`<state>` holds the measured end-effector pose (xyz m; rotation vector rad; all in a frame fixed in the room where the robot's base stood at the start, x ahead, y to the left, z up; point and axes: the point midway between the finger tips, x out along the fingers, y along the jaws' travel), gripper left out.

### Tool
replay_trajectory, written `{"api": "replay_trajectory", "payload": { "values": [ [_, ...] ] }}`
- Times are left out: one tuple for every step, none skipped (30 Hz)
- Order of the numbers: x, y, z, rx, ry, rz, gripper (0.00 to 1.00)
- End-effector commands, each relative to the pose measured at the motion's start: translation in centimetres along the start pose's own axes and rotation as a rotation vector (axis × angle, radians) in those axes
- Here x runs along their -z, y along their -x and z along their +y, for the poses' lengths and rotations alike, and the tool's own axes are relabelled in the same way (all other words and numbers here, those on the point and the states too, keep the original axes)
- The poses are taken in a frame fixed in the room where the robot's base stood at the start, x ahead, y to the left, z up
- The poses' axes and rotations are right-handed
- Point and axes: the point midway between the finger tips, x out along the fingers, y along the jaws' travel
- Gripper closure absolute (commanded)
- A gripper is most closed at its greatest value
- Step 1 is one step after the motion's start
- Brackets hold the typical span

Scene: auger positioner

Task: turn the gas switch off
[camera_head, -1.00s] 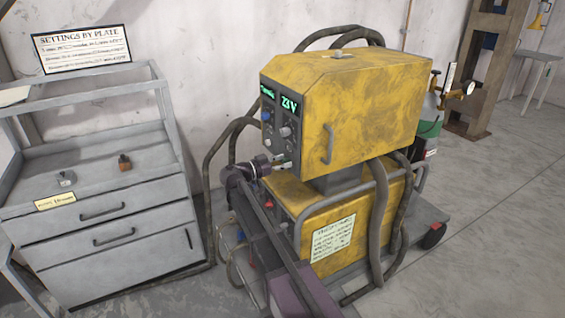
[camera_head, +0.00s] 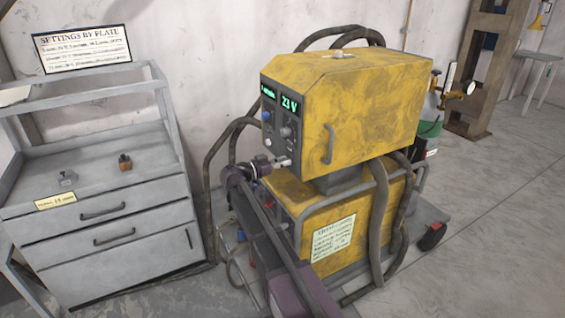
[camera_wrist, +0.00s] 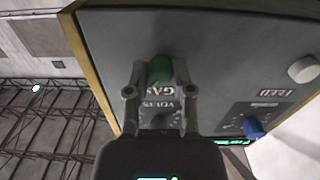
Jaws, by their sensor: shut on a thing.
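The gas switch (camera_wrist: 159,68) is a small green part on the dark front panel (camera_wrist: 205,65) of the yellow welding machine (camera_head: 350,95). The word GAS is printed beside it. My gripper (camera_wrist: 158,75) has its two fingers closed around the switch in the wrist view. In the head view my gripper (camera_head: 283,162) reaches the lower part of the machine's front panel, and the switch is hidden there. The exact angle of the switch is hard to tell between the fingers.
A blue knob (camera_wrist: 253,127) and a pale knob (camera_wrist: 302,70) near FEED sit on the same panel. Cables (camera_head: 215,150) hang left of the machine. A grey drawer cabinet (camera_head: 105,215) stands at the left.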

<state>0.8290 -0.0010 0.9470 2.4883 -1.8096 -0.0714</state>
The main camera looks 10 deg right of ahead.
Motion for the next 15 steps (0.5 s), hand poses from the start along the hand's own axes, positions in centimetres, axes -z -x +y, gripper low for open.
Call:
{"api": "replay_trajectory", "payload": {
  "values": [
    [0.02,-0.07,-0.01,-0.001,0.023,0.001,1.0],
    [0.02,-0.07,-0.01,-0.001,0.04,0.001,1.0],
    [0.01,-0.07,-0.01,-0.001,0.064,0.001,1.0],
    [0.02,-0.07,-0.01,-0.001,0.083,0.001,1.0],
    [0.01,-0.07,-0.02,-0.001,0.104,0.001,1.0],
    [0.01,-0.07,-0.03,-0.001,0.134,0.001,1.0],
    [0.01,-0.07,-0.03,-0.001,0.157,0.001,1.0],
    [0.01,-0.07,-0.04,-0.001,0.181,0.001,1.0],
    [0.01,-0.07,-0.04,-0.001,0.215,0.001,1.0],
    [0.01,-0.07,-0.05,-0.001,0.241,0.001,1.0],
    [0.01,-0.07,-0.05,-0.001,0.268,0.001,1.0],
    [0.01,-0.08,-0.06,-0.001,0.305,0.001,1.0],
    [0.0,-0.08,-0.06,-0.001,0.333,0.001,1.0],
    [0.0,-0.08,-0.07,-0.001,0.362,0.001,1.0],
    [0.0,-0.08,-0.08,-0.001,0.4,0.001,1.0]
  ]
}}
